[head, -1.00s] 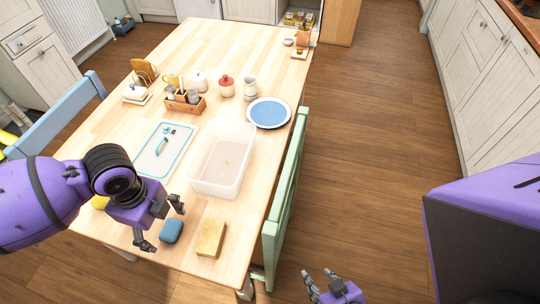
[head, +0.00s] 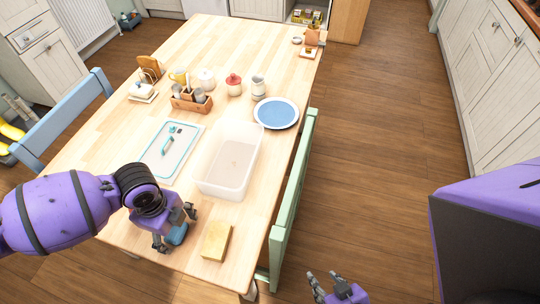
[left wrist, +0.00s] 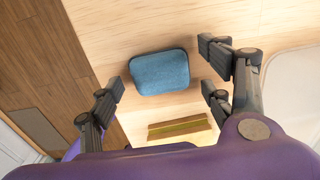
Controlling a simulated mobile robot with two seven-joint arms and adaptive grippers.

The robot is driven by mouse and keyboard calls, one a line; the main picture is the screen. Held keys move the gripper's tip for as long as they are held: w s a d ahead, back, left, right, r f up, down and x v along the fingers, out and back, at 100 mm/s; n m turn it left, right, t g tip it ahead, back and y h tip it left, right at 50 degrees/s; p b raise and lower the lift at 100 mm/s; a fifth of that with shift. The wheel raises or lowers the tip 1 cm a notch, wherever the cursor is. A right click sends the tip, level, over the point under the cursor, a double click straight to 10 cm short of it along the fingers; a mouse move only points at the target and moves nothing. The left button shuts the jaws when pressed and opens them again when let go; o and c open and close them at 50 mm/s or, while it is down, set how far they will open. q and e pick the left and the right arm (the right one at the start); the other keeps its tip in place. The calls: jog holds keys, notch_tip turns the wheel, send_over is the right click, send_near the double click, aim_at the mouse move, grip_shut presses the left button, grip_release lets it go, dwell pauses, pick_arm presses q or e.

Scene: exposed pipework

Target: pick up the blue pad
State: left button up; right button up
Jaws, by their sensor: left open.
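The blue pad (head: 177,234) lies on the wooden table near its front edge, partly hidden by my left gripper in the head view. It shows whole in the left wrist view (left wrist: 160,72) as a rounded blue block. My left gripper (head: 175,229) is open and over the pad. In the left wrist view its fingers (left wrist: 162,88) stand apart on either side of the pad, and nothing is between them in a grip. My right gripper (head: 335,287) is low at the bottom of the head view, off the table, with its fingers apart and empty.
A yellow sponge (head: 216,241) lies just right of the pad. A clear plastic bin (head: 225,188) and its lid (head: 168,151) are behind. A green chair (head: 293,205) stands at the table's right edge. A blue plate (head: 276,113) and condiments are further back.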

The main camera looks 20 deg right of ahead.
aim_at(176, 230)
pick_arm(q)
jog(key=shift+c, duration=0.3)
pick_arm(e)
jog(key=shift+w+r, duration=0.1)
jog(key=shift+w, duration=0.1)
pick_arm(q)
jog(key=c, duration=1)
pick_arm(e)
jog(key=shift+w+a, duration=0.1)
jog(key=shift+a, duration=0.15)
jog(key=shift+a, duration=0.1)
